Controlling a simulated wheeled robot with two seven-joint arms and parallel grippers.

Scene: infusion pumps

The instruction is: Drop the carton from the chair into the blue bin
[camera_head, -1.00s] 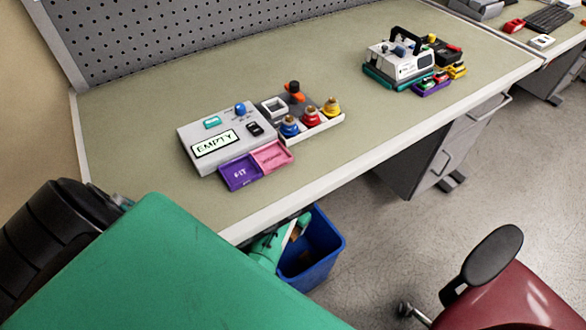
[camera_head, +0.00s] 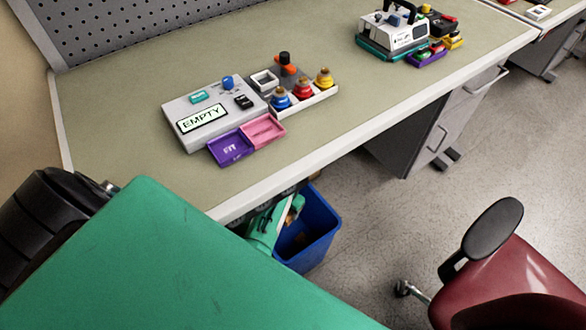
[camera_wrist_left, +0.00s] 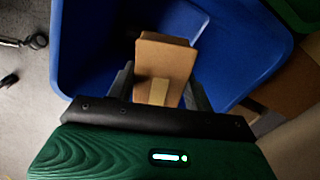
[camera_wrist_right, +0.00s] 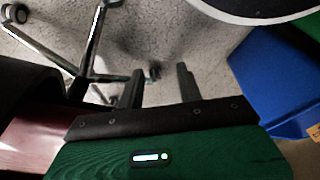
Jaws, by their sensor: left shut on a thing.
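The blue bin (camera_head: 316,252) stands on the floor under the bench's front edge. My left gripper (camera_head: 287,218) is partly hidden by the bench edge and reaches over the bin's opening. In the left wrist view the brown carton (camera_wrist_left: 165,62) is between its two fingers, which are shut on it, with the blue bin (camera_wrist_left: 85,60) around and below it. My right gripper (camera_wrist_right: 160,82) is open and empty above the floor, with the blue bin (camera_wrist_right: 280,85) to its right. The chair (camera_head: 510,275) with a dark red seat is at the lower right; no carton shows on its visible part.
The bench (camera_head: 120,115) carries a grey pump marked EMPTY (camera_head: 205,115), purple and pink trays and coloured knobs. A second device (camera_head: 395,35) stands farther back. A grey drawer unit (camera_head: 440,125) is below the bench. Floor is clear between bin and chair.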

